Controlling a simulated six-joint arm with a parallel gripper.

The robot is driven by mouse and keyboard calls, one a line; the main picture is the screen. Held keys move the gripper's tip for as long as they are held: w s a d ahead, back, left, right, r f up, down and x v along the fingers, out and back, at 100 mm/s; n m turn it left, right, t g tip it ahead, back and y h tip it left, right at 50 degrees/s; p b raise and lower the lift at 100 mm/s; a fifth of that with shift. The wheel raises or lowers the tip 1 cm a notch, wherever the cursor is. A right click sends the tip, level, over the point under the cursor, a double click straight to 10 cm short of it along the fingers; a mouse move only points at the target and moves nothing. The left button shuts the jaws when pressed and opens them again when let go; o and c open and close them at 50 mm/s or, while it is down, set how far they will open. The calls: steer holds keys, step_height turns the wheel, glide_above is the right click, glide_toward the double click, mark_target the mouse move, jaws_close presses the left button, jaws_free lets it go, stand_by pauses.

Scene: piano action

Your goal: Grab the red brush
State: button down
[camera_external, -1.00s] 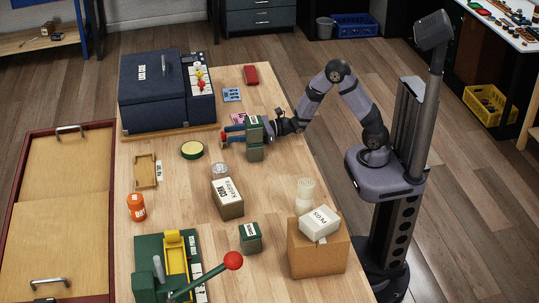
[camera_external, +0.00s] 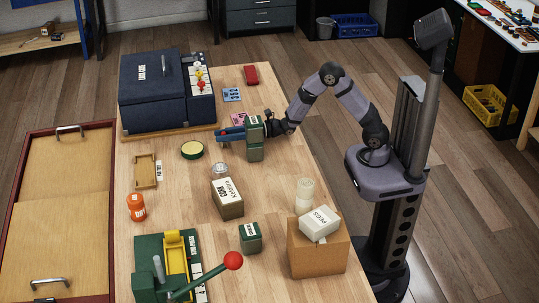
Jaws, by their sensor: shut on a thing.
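My gripper (camera_external: 229,134) has blue fingers and reaches left over the table from behind the stacked green boxes. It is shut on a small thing. A bit of red shows at its fingertips, which fits the red brush (camera_external: 219,132), but it is tiny and mostly covered by the fingers. I cannot make out its shape or how far it is above the table. The green boxes (camera_external: 255,150) hide part of my wrist.
A dark blue case (camera_external: 165,95) stands behind and left of my gripper. A red block (camera_external: 251,74) lies at the back. A yellow-green round tin (camera_external: 192,150) and a glass jar (camera_external: 220,171) are nearby. A brown labelled box (camera_external: 228,202) stands in front.

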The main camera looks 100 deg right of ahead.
mark_target(223, 133)
step_height(223, 133, up, 18)
steer(key=p, duration=0.1)
stand_by(1.0)
steer(key=shift+r, duration=0.15)
